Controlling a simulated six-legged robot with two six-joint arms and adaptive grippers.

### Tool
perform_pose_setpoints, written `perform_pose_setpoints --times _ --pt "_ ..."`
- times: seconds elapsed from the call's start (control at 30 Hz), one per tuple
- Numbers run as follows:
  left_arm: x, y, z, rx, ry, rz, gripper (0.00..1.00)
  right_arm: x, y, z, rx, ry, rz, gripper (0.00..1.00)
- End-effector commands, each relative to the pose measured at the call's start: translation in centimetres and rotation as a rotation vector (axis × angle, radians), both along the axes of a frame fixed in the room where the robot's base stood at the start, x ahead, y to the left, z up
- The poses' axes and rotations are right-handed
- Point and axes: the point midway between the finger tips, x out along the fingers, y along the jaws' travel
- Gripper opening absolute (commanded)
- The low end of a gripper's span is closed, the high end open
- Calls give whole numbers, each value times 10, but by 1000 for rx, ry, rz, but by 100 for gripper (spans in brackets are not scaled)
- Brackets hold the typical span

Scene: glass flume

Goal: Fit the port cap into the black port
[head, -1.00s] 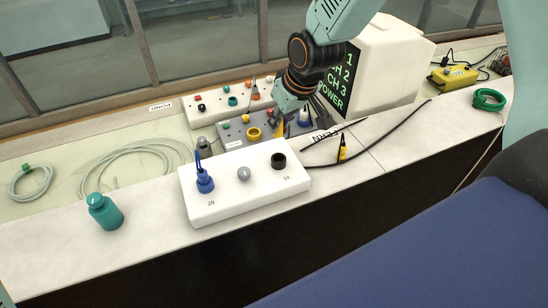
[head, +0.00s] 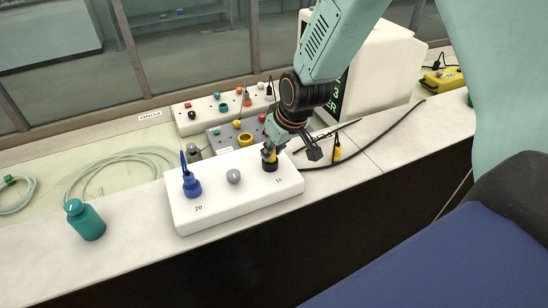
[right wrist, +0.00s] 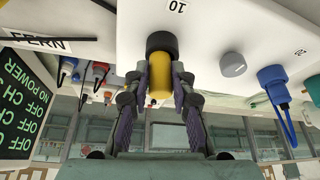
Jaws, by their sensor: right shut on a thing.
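The port cap is a yellow cylinder (right wrist: 159,80), held between the fingers of my right gripper (head: 292,157). In the right wrist view the fingers (right wrist: 159,86) close on its two sides. The black port (head: 271,166) is on the white block's right part, near the label 10; it also shows in the right wrist view (right wrist: 161,42). The cap's far end meets the port's dark ring in the picture. I cannot tell how deep it sits. My gripper partly hides the cap in the head view. My left gripper is not in view.
The white block (head: 222,212) also carries a grey knob (head: 233,176) and a blue plug (head: 192,187). A teal bottle (head: 86,221) stands left. Behind are a grey panel (head: 219,143), a white panel (head: 208,109) and a white instrument box (head: 385,75). A black cable (head: 385,137) lies right.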

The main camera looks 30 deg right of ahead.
Motion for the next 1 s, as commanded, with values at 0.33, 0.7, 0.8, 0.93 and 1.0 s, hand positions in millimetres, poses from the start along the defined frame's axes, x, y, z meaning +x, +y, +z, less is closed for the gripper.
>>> perform_pose_setpoints --times 0.33,0.7,0.8,0.93,1.0 --pt "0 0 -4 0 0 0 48 -4 1 -8 1 12 -1 0" --pt "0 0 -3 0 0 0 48 -3 0 -7 1 11 -1 45" --pt "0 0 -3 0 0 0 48 -3 0 -7 1 11 -1 45" --pt "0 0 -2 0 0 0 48 -3 0 -5 1 11 -1 45" --pt "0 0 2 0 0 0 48 -3 0 -1 1 11 -1 45"
